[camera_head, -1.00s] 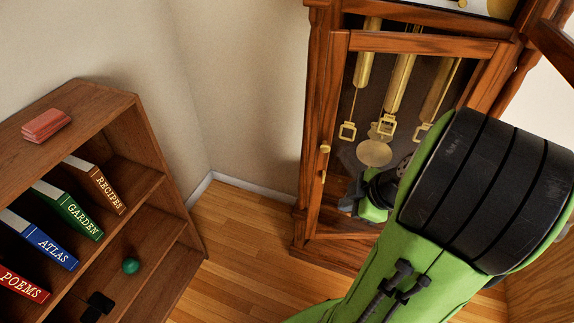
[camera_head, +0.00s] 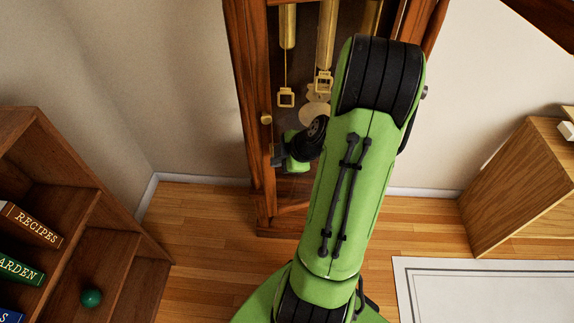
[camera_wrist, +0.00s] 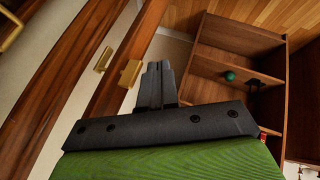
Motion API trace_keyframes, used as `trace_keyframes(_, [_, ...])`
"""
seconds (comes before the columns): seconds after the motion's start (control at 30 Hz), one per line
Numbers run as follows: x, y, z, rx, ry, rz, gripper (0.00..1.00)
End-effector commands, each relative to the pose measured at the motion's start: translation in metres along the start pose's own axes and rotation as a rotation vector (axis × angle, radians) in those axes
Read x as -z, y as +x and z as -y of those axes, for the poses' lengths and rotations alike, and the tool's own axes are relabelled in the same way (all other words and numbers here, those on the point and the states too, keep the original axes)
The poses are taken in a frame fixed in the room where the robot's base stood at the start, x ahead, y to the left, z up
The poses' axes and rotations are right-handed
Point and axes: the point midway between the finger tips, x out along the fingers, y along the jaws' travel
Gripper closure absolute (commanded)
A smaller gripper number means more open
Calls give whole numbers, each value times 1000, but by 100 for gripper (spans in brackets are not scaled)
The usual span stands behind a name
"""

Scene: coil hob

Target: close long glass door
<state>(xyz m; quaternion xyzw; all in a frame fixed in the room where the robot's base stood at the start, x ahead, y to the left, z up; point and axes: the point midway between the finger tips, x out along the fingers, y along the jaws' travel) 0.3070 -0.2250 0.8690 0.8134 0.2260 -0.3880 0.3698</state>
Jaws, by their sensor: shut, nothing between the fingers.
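The long glass door (camera_head: 256,65) is the tall wood-framed front of a clock case, with brass weights and a pendulum (camera_head: 315,108) showing behind the glass. Its small brass knob (camera_head: 266,119) is on the left stile. I cannot tell whether the door sits fully flush. My gripper (camera_head: 277,158) is shut and empty, in front of the door's left side, just below the knob. In the wrist view, its closed fingertips (camera_wrist: 158,72) are beside a brass piece (camera_wrist: 130,73) on a wooden stile; contact is unclear. My forearm hides the door's right part.
A bookshelf (camera_head: 130,240) with books and a green ball (camera_head: 91,298) stands at left. A wooden cabinet (camera_head: 525,185) is at right, beside a white-bordered rug (camera_head: 480,290). A dark wooden panel (camera_head: 548,18) juts in at top right. Floor between shelf and clock is clear.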

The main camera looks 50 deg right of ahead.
Motion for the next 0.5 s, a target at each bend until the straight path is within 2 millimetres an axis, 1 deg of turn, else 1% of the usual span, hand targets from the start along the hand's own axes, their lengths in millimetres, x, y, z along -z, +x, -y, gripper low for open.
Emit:
trace_keyframes(0.03, [0, 2, -5, 1, -2, 0, 100])
trace_keyframes(0.1, [0, 4, -10, 1, 0, 1, 100])
trace_keyframes(0.43, [0, 5, -12, 2, 1, 1, 100])
trace_keyframes(0.5, [0, 7, -14, 1, -1, 1, 100])
